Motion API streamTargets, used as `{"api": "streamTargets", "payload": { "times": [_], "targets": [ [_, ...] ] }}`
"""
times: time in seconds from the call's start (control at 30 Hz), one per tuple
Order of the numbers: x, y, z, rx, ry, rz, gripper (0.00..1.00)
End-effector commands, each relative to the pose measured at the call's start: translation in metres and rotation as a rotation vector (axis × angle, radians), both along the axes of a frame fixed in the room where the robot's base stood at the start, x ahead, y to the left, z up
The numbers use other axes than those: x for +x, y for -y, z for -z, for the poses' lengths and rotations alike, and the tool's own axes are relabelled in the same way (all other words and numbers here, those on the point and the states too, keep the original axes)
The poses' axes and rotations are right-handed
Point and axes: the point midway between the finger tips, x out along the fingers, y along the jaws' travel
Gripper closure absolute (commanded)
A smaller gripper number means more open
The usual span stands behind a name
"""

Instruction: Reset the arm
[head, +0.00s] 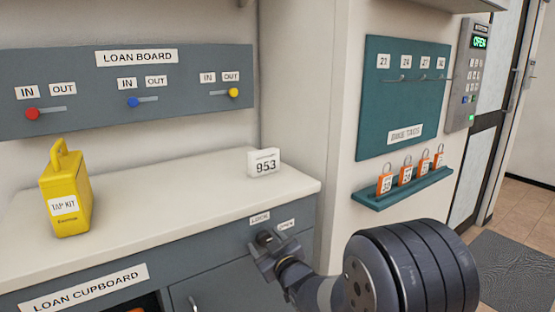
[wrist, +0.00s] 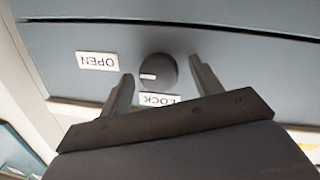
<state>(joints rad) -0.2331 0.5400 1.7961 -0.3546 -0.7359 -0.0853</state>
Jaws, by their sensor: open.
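My gripper (head: 266,247) is at the grey cupboard front, under the LOCK label (head: 260,218) and OPEN label (head: 286,224). In the wrist view my gripper (wrist: 160,69) is open, with one finger on each side of a round dark knob (wrist: 157,76). Small gaps show between the fingers and the knob, and nothing is held. The knob's white mark points left, to the side where the OPEN label (wrist: 97,61) is. In the head view my gripper mostly hides the knob.
The counter (head: 180,185) above holds a yellow tap kit (head: 68,192) and a white 953 block (head: 264,162). The loan cupboard (head: 230,282) is below. At right are a wall keypad (head: 472,80) and a teal shelf (head: 400,190) with orange padlocks. Floor is free at far right.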

Motion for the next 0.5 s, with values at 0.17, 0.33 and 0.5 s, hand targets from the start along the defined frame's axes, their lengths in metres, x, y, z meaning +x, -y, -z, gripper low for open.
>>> {"api": "streamTargets", "payload": {
  "times": [0.17,0.33,0.5],
  "targets": [
    [-0.0003,-0.0002,0.0009,-0.104,0.070,0.000,0.39],
    [-0.0004,-0.0004,0.0010,-0.207,0.138,-0.001,0.39],
    [-0.0005,-0.0002,0.0014,-0.307,0.206,0.000,0.39]
  ]
}}
